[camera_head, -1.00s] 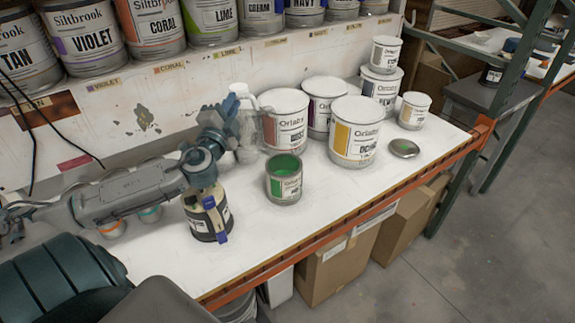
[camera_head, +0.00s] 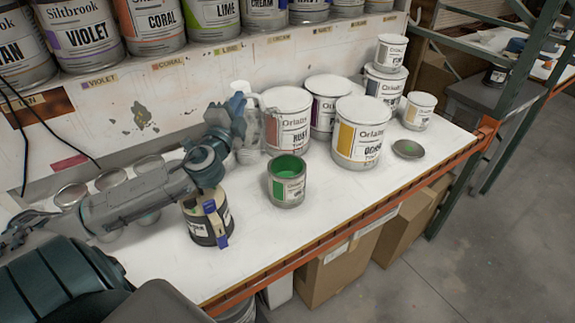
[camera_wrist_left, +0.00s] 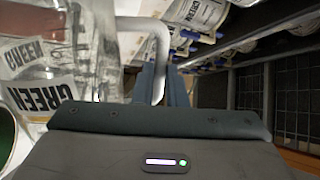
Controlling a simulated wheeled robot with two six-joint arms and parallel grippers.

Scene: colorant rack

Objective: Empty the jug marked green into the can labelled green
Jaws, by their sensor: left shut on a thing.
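The clear jug (camera_head: 247,156) stands behind my left gripper in the head view, partly hidden by it, and looks about upright. In the left wrist view its label (camera_wrist_left: 40,97) reads GREEN. My left gripper (camera_head: 239,106) is shut on the jug's pale handle (camera_wrist_left: 158,45). I cannot make out how much is inside the jug. The can with the green label (camera_head: 289,188) is open in front and to the right of the jug, with green paint (camera_head: 287,166) showing inside. My right gripper is not in view.
A dark jar with a brush (camera_head: 206,225) stands left of the green can, beneath my left arm. The large rust can (camera_head: 287,128) is close right of the jug, and the ochre can (camera_head: 360,137) stands further right. A loose lid (camera_head: 408,149) lies near the bench edge.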

